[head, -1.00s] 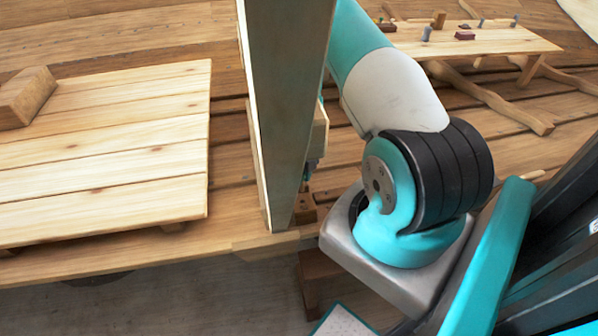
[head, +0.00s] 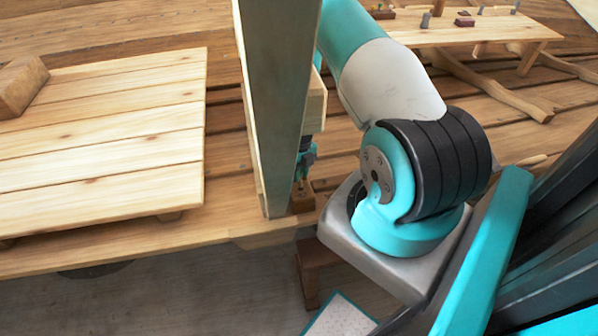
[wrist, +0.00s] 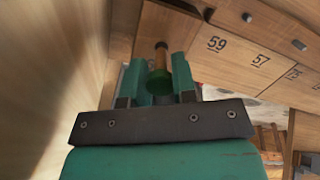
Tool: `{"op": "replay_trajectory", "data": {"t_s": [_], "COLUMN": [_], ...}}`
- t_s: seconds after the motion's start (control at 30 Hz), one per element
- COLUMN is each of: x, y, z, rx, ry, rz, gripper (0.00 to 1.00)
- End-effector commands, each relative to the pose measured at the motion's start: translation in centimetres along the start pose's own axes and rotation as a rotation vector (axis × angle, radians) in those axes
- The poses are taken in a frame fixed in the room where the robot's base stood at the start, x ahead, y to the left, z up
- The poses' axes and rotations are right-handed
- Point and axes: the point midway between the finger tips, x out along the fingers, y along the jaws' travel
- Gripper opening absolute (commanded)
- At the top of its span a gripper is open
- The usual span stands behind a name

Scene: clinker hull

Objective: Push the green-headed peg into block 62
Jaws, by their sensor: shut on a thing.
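My gripper (wrist: 160,75) is shut on a peg in the wrist view. The peg's green head (wrist: 160,87) is between the green fingers, and its brown shaft (wrist: 161,58) points away from me toward a wooden face. Whether the tip touches wood or sits in a hole, I cannot tell. In the head view my gripper (head: 304,165) shows partly behind an upright post, just above a small brown block (head: 302,196). No number 62 is readable. The wrist view shows wood marked 59 (wrist: 217,43), 57 (wrist: 260,61) and 75 (wrist: 293,73).
The tall post (head: 277,100) stands close to my arm and hides part of the work area. A slatted table (head: 110,140) with a wooden block (head: 20,86) is at left. A low bench (head: 470,32) with small objects stands at the back right.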

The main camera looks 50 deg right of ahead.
Motion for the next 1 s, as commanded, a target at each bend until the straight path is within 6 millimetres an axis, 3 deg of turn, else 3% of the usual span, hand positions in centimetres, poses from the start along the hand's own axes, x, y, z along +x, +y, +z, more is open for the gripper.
{"op": "replay_trajectory", "data": {"t_s": [1.0], "x": [0.76], "y": [0.00], "z": [-0.09], "rx": [0.000], "ry": [0.000], "rz": [0.000], "gripper": [0.04]}}
